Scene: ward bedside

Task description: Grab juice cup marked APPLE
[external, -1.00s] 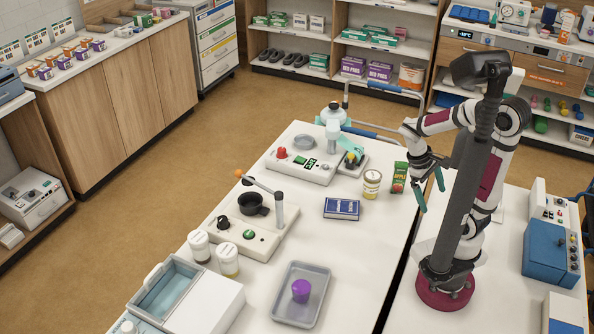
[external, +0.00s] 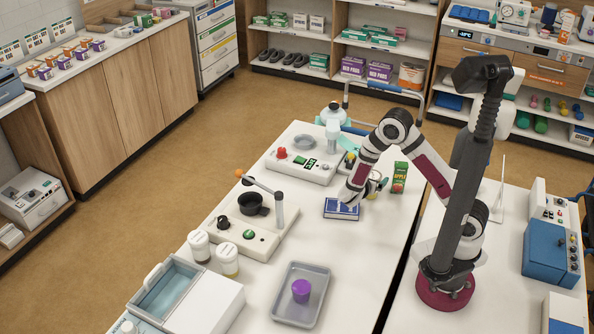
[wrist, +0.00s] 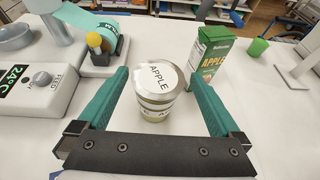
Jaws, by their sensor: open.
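The juice cup marked APPLE (wrist: 157,92) stands upright on the white table, its round lid lettered APPLE facing my wrist camera. My gripper (wrist: 161,95) is open, with one teal finger on each side of the cup and a visible space between each finger and the cup. In the external view my arm's end comes down over the table and partly hides the cup (external: 374,188); the fingers are hidden there. A green APPLE carton (wrist: 207,55) stands upright just behind and right of the cup; it also shows in the external view (external: 399,177).
A blue box (external: 341,209) lies on the table close to my wrist. A white device with a display (external: 303,160) stands left of the cup. A grey tray (external: 287,312) holds a purple cup (external: 301,290) at the front. The table between tray and blue box is clear.

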